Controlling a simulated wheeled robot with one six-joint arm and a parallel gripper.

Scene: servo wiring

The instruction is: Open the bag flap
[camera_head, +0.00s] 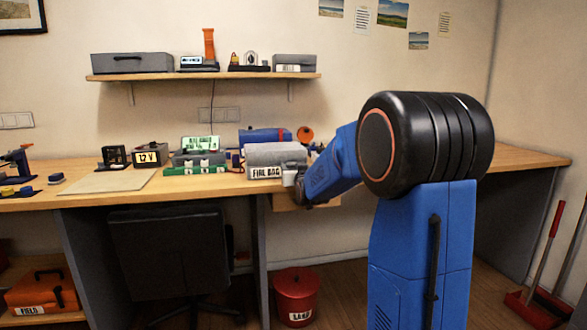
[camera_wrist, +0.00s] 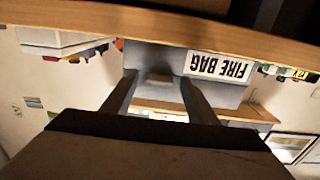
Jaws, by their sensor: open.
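The fire bag (camera_head: 274,155) is a grey box-like bag with a white "FIRE BAG" label on its front, standing near the front edge of the workbench. Its top looks closed in the head view. The wrist view is upside down and shows the bag's grey front (camera_wrist: 150,57) with the label to the right. A small dark tab (camera_wrist: 159,77) on the bag shows between my fingers. My gripper (camera_wrist: 157,76) is open, its two fingers on either side of the tab, with no contact that I can make out. In the head view my gripper (camera_head: 294,180) is at the bag's right front corner.
Green-labelled cases (camera_head: 195,160) stand left of the bag, and a blue case (camera_head: 264,136) stands behind it. A "12 V" box (camera_head: 150,155) and a flat beige mat (camera_head: 110,181) lie farther left. A black chair (camera_head: 168,250) stands under the bench.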

